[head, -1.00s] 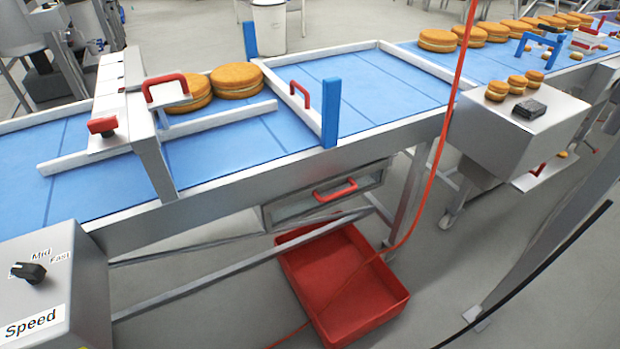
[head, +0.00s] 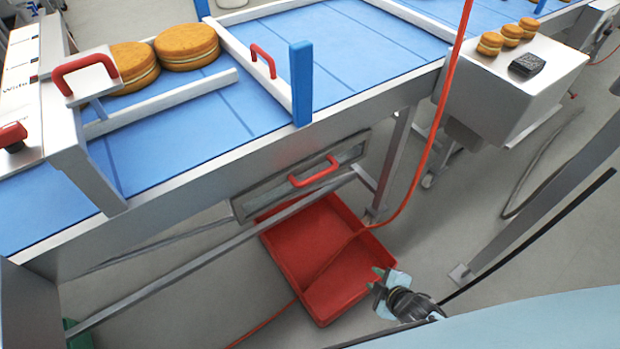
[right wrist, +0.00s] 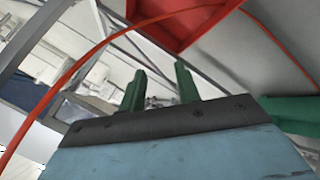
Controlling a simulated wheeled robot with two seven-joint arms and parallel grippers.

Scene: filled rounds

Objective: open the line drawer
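The line drawer (head: 262,196) is a grey-framed front under the conveyor's side, and it looks shut. Its red handle (head: 314,172) sticks out from the front. My right gripper (head: 376,280) is low at the right of the red bin, below and to the right of the handle and apart from it. In the right wrist view its two green fingers (right wrist: 160,88) stand apart with nothing between them. My left gripper is not in view; a small green part shows at the lower left edge of the head view, too little to identify.
A red bin (head: 345,287) stands on the floor under the drawer. A red hose (head: 440,135) hangs down across the right of the drawer and runs over the bin. A table leg (head: 393,160) and a slanting rail (head: 190,268) flank the drawer. Filled rounds (head: 187,47) lie on the blue belt (head: 200,130).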

